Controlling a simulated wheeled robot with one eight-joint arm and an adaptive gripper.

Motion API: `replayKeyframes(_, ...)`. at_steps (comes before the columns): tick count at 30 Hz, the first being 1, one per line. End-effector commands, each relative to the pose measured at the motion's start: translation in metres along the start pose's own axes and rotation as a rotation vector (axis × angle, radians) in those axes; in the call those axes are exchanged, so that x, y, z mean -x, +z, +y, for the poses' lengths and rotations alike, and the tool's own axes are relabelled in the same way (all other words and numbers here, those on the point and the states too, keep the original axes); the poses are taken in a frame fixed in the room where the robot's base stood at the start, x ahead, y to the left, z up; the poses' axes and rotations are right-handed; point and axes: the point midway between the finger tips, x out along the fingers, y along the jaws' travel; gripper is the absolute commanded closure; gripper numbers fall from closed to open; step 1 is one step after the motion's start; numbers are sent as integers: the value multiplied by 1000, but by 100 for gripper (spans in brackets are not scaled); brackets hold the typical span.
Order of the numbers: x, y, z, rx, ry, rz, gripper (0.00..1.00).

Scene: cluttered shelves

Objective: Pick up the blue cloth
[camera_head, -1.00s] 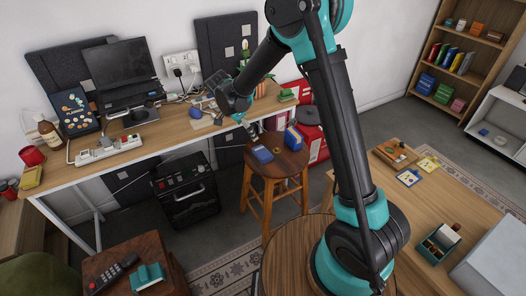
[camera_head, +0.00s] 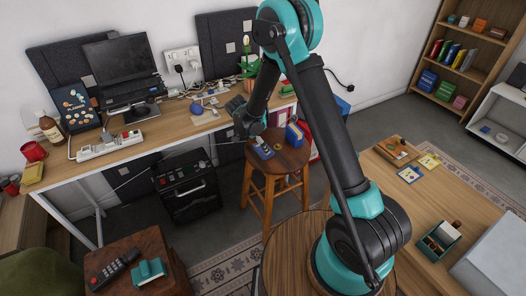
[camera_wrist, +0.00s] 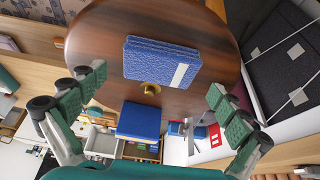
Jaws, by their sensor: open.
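The blue cloth (camera_wrist: 160,60) lies folded flat on the round wooden stool (camera_wrist: 95,45), with a pale stripe near one edge in the wrist view. In the head view the cloth (camera_head: 263,152) is on the left part of the stool top (camera_head: 288,160), partly covered by my gripper. My gripper (camera_wrist: 155,95) is open and empty, its two green-padded fingers wide apart above the stool. The cloth shows ahead of the fingertips, with no visible contact.
The box (camera_head: 294,135) has a yellow part in the head view. A cluttered desk (camera_head: 180,125) stands behind left. A black wheeled unit (camera_head: 188,188) is left of the stool.

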Motion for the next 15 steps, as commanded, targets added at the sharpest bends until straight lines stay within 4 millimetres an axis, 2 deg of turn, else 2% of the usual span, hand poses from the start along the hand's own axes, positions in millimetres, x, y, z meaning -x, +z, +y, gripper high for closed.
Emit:
replayKeyframes(3, -19, 0, 0, -1, 0, 0, 0)
replayKeyframes(6, -28, 0, 0, -1, 0, 0, 0)
replayKeyframes(13, -30, 0, 0, 0, 0, 0, 0)
replayKeyframes(15, -30, 0, 0, 0, 0, 0, 7)
